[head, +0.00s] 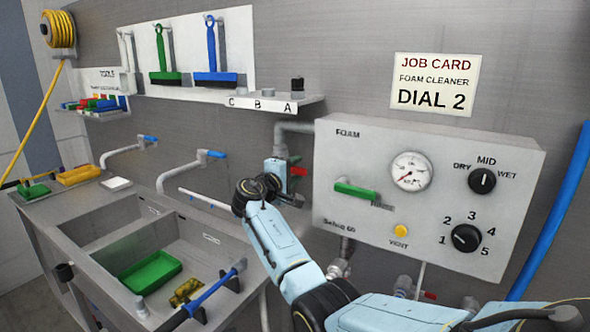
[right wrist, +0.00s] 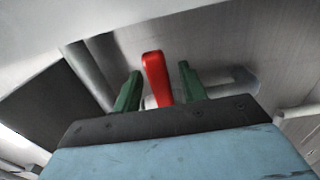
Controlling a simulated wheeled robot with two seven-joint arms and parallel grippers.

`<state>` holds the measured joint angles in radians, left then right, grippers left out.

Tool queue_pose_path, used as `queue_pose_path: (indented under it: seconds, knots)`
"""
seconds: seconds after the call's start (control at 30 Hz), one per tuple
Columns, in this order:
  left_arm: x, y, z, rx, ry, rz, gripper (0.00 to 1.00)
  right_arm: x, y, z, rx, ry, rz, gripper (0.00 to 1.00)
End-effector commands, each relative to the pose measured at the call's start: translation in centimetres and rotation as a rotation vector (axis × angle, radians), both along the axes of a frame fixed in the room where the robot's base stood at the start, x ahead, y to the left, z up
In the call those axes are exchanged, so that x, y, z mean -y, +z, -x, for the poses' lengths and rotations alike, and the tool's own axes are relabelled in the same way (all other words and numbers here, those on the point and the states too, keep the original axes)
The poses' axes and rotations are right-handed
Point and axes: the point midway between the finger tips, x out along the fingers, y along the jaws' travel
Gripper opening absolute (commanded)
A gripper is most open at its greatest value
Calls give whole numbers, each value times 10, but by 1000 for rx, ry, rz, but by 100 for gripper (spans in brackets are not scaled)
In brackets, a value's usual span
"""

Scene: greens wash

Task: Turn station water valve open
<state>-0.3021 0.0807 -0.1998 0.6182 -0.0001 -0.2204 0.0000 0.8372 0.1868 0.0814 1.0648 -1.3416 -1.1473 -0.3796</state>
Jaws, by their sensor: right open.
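The red valve lever (head: 299,171) is on the grey pipe (head: 283,140) just left of the foam panel. I take it as the station water valve; my gripper hides most of its body. My right gripper (head: 292,168) is at the lever. In the right wrist view, the red lever (right wrist: 155,78) stands between the two green fingers (right wrist: 158,86), with visible gaps on both sides. The fingers are open and not clamped on it. The lever's exact angle to the pipe is hard to tell. My left gripper is not in view.
The foam panel (head: 440,140) with gauge, green lever and two dials is close right of my gripper. A shelf (head: 268,104) marked C, B, A juts out above. The sink (head: 120,250) with a green tray (head: 150,271) and a blue-handled lance (head: 215,288) lies below left.

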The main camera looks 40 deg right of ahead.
Motion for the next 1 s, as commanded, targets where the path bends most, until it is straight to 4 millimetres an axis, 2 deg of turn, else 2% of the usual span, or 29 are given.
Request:
queue_pose_path:
  seconds: [0.33, 0.63, 1.0]
  knots:
    - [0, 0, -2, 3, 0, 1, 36, 4, 0, -1, 1, 0, -1, 40]
    - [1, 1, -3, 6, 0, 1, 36, 3, 0, -1, 1, 0, 0, 1]
    - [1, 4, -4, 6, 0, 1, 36, 3, 2, -1, -14, 1, 4, 0]
